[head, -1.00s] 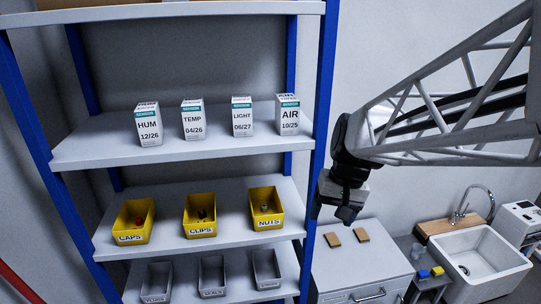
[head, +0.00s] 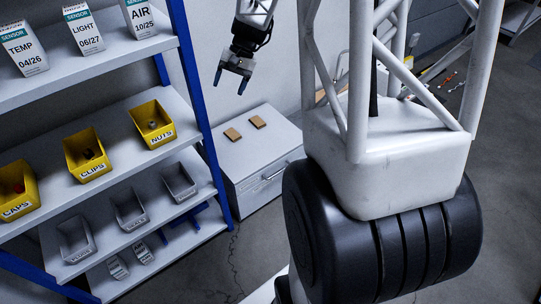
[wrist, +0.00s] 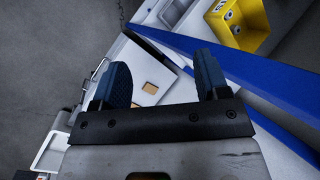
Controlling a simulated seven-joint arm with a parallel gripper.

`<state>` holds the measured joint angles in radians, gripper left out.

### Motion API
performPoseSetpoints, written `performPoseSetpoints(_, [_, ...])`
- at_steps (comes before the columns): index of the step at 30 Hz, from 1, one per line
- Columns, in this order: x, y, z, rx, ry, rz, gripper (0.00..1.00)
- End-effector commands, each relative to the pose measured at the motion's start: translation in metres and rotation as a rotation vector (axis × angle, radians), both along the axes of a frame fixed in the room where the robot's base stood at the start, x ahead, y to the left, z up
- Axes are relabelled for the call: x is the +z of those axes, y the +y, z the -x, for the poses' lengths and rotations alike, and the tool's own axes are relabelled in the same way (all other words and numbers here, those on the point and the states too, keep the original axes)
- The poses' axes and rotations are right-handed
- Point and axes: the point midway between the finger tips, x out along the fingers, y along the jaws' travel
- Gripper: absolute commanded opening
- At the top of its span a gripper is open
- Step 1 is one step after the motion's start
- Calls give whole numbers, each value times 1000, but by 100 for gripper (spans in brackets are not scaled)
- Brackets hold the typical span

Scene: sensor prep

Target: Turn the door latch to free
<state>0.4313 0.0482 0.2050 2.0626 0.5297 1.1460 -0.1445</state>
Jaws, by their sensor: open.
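No door latch can be made out in either view. My gripper (head: 231,82) hangs in the air, pointing down, right of the shelf rack and above and behind the white cabinet. Its two blue fingers are apart with nothing between them. In the wrist view my gripper (wrist: 160,75) is also open and empty. The white cabinet (head: 245,160) has a bar handle (head: 275,173) on its front and two tan blocks on top. Much of the right of the head view is hidden by my own arm.
The shelf rack's blue post (head: 200,110) stands left of my gripper. The shelves carry white sensor boxes (head: 86,32), yellow bins (head: 87,157) and grey bins (head: 130,208). The two tan blocks (head: 245,128) lie apart. Grey floor (head: 215,265) is clear before the cabinet.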

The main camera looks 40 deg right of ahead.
Motion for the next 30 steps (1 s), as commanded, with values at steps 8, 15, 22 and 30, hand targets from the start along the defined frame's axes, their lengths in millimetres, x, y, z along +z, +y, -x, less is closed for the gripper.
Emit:
performPoseSetpoints(8, [-43, -52, -34, -97, 30, -106, 68])
performPoseSetpoints(15, [-84, -99, -57, -182, 45, -197, 68])
performPoseSetpoints(22, [-127, -146, -74, -266, 51, -283, 68])
performPoseSetpoints(30, [-183, -202, -85, -367, 49, -384, 68])
